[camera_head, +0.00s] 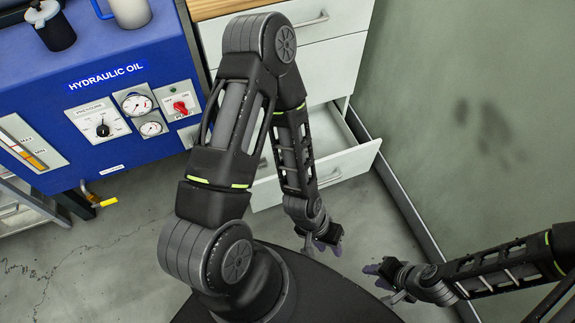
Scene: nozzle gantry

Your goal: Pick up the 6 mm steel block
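I see no 6 mm steel block in the head view. My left gripper (324,247) hangs low over the floor, in front of the open drawer. Its small dark fingers look spread, with nothing visible between them. My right gripper (374,277) is at the lower right and points left, toward the left one. Its fingers also look apart and empty. The open drawer (345,172) is at the bottom of the white cabinet (335,70). My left arm hides part of it, and the visible part of its inside looks empty.
The blue hydraulic oil unit (60,90) stands at the left, with gauges, a red switch (180,107) and a dark canister (52,30) on top. A yellow-handled valve (103,202) sticks out low. A green wall (480,100) bounds the right. Concrete floor is clear at lower left.

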